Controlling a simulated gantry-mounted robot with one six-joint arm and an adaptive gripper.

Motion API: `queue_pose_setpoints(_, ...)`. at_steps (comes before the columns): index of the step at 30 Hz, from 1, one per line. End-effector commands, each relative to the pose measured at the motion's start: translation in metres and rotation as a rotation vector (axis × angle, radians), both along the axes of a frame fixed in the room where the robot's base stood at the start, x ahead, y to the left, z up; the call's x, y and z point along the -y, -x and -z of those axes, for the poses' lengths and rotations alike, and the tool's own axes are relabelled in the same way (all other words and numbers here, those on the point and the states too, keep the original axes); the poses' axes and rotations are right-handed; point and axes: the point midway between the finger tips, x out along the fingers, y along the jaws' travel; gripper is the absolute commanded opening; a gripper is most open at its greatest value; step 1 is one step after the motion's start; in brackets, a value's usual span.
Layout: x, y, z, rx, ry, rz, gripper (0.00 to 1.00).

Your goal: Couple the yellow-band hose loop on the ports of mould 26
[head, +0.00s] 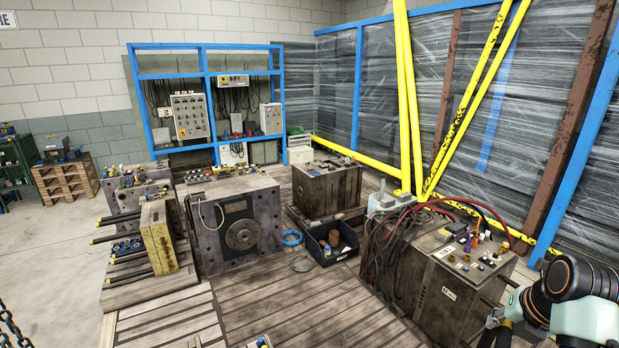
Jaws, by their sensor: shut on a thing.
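My gripper (497,331) is at the bottom right, beside the right end of a large dark mould block (452,295). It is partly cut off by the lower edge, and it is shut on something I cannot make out. The block carries a small white label, too small to read, and coloured fittings on top. A pale hose (203,214) hangs on the face of the middle mould (240,230). I cannot tell which mould is 26, and no yellow-band hose can be made out.
A black bin (333,243) with brown things stands between the moulds. Another mould (327,187) is behind it. Dark and red hoses (385,232) drape over the right block's left side. Yellow posts (409,100) rise behind. The plank floor (320,318) in front is mostly clear.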

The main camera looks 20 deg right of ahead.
Motion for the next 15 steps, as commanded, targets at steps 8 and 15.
queue_pose_setpoints(8, 0.0, 0.0, -0.138, 0.001, 0.001, 0.0, 0.0)
queue_pose_setpoints(15, 0.0, 0.0, -0.232, 0.001, 0.001, 0.0, 0.0)
